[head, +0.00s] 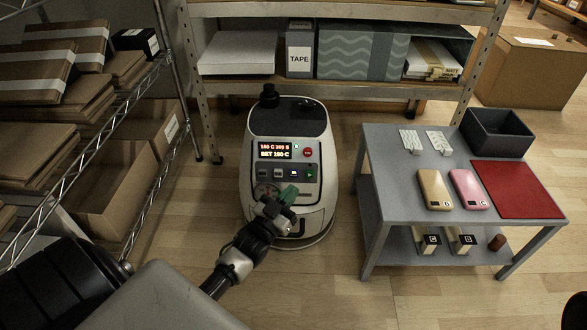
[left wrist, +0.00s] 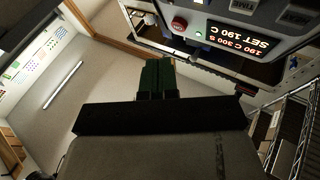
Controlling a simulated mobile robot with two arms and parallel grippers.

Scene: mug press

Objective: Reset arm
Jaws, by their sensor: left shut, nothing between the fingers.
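My left gripper (head: 287,194) has green fingers and is in front of the lower part of a white press machine (head: 263,128). Its fingers are shut with nothing between them. In the left wrist view the same gripper (left wrist: 158,74) shows its green fingers together, with the machine's panel (left wrist: 240,35) upside down above. The panel has a lit display (head: 274,149), which reads SET 190 C in the wrist view, a red button (head: 307,152) and a row of small buttons. I cannot tell whether the fingers touch the machine. My right gripper is not in view.
A grey table (head: 400,165) at right holds gold (head: 434,187) and pink (head: 468,187) phone-like items, a red mat (head: 518,188) and a dark bin (head: 497,132). A wire rack with cardboard boxes (head: 105,165) stands at left. Shelving stands behind. Floor between machine and table is clear.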

